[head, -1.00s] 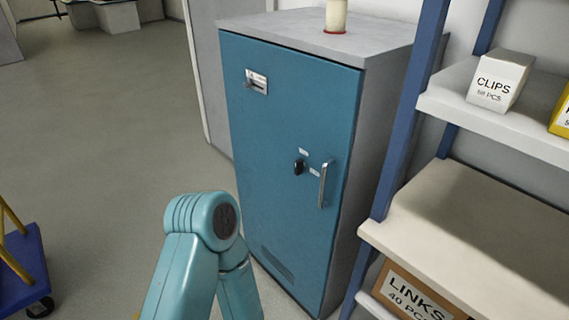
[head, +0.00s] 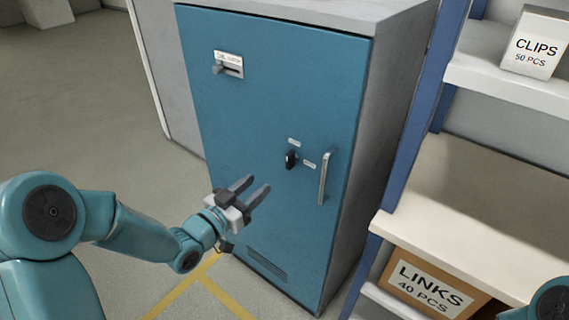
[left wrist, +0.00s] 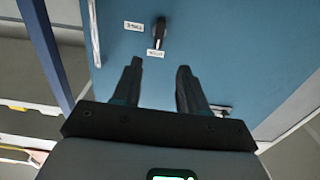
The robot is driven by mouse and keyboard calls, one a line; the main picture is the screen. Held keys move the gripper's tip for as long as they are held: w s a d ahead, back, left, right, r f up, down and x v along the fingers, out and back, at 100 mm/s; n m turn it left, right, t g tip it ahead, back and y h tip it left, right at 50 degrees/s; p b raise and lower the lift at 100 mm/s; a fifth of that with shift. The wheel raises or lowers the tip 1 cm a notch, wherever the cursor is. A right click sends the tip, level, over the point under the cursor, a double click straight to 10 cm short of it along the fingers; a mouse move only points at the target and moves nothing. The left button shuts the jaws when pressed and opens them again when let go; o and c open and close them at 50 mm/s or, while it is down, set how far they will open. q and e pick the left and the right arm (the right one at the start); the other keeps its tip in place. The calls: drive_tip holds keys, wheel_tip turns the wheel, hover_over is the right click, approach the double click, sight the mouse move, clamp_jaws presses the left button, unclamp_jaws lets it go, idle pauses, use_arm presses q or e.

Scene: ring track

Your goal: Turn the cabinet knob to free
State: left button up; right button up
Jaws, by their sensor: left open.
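The blue cabinet (head: 262,130) stands upright with its door shut. Its black knob (head: 291,160) sits on the door left of the vertical metal handle (head: 324,179). Two small white labels lie by the knob, one above it and one to its right. My left gripper (head: 257,188) is open and empty, in front of the door, lower and to the left of the knob. In the left wrist view the knob (left wrist: 159,33) shows beyond the open fingers (left wrist: 157,72), apart from them, with the labels beside it. My right gripper is not in view.
A slider plate (head: 228,65) is on the upper left of the door. A shelf rack (head: 470,190) stands close on the right, holding a clips box (head: 536,42) and a links box (head: 432,285). The floor at left is clear.

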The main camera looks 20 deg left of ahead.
sight(287, 162)
use_arm(q)
drive_tip(key=p+x, duration=0.1)
drive_tip(key=x, duration=1)
drive_tip(key=shift+w+d+f+p, duration=0.1)
drive_tip(key=shift+d+p, duration=0.1)
drive_tip(key=shift+p, duration=0.2)
drive_tip(key=shift+c, duration=0.3)
clamp_jaws()
